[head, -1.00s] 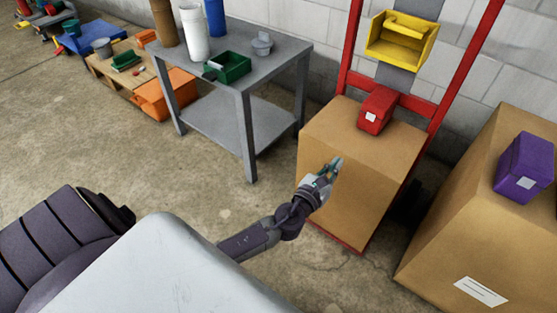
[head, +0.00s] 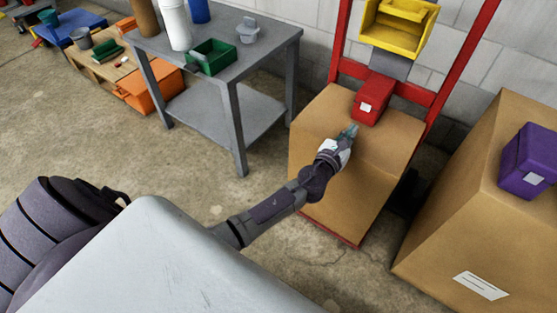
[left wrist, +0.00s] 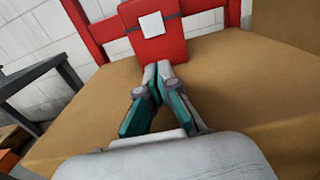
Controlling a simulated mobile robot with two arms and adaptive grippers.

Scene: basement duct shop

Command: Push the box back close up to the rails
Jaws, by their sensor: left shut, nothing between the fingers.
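A small red box (head: 373,97) with a white label sits on top of a large cardboard carton (head: 340,190). The carton stands on a hand truck with red upright rails (head: 460,75) and a red crossbar behind the box. The red box also shows in the left wrist view (left wrist: 152,35), upper middle, in front of a red rail (left wrist: 88,30). My left gripper (head: 352,130) is over the carton top, at the near side of the red box. In the left wrist view its fingertips (left wrist: 157,68) are together and empty, right at the box's lower edge. I cannot tell whether they touch it.
A yellow bin (head: 395,28) is above the red box, between the rails. A larger carton (head: 455,215) bearing a purple box (head: 530,155) stands to the right. A grey table (head: 265,45) with a green tray (head: 211,57) stands left. The floor between is clear.

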